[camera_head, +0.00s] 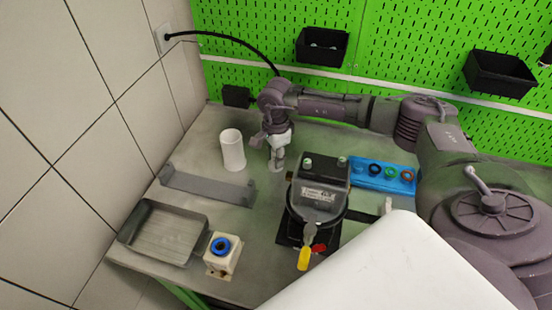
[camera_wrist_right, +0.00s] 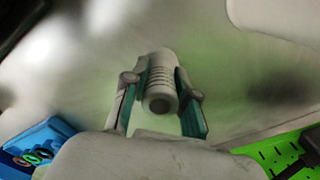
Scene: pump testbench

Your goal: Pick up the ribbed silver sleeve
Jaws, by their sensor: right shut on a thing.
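The ribbed silver sleeve (camera_wrist_right: 160,85) is between the two fingers of my right gripper (camera_wrist_right: 157,92) in the wrist view, its round open end facing the camera. My right gripper (camera_head: 277,148) is shut on it. In the head view the gripper points down at the back of the table, and the sleeve (camera_head: 277,162) shows small below the fingers. Whether its lower end touches the table is hard to tell. My left gripper is in neither view.
A white cylinder (camera_head: 233,150) stands just left of the gripper. A black pump unit (camera_head: 318,200) stands close on the right, with a blue holder of coloured rings (camera_head: 362,180) beyond. A grey bracket (camera_head: 208,187), metal tray (camera_head: 165,233) and white block with blue ring (camera_head: 222,262) are in front.

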